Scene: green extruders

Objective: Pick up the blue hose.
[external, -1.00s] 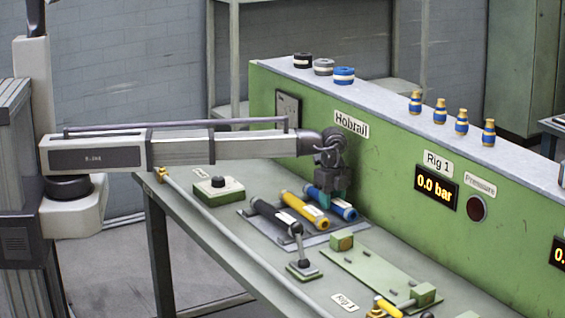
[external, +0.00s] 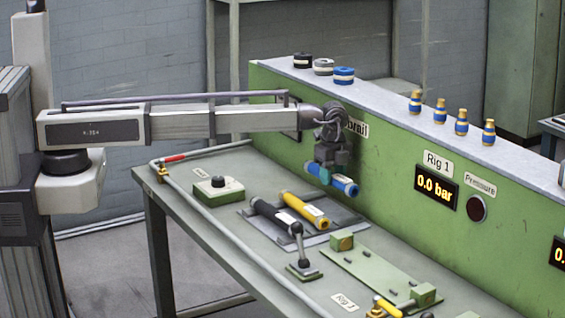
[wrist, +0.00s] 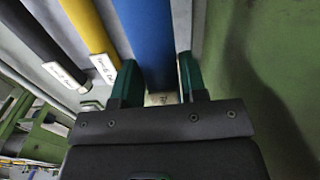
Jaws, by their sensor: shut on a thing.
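The blue hose (external: 345,185) is held in my gripper (external: 322,174), raised above the grey tray (external: 341,217) beside the green panel. In the wrist view, the blue hose (wrist: 146,40) runs between the two green fingers of my gripper (wrist: 154,85), which are shut around it. A white label shows partly between the fingers.
A yellow hose (external: 304,211) and a black hose (external: 272,215) lie on the tray, left of the held hose. The green panel (external: 400,170) stands close on the right. A lever (external: 299,245) and a green plate (external: 368,276) are in front.

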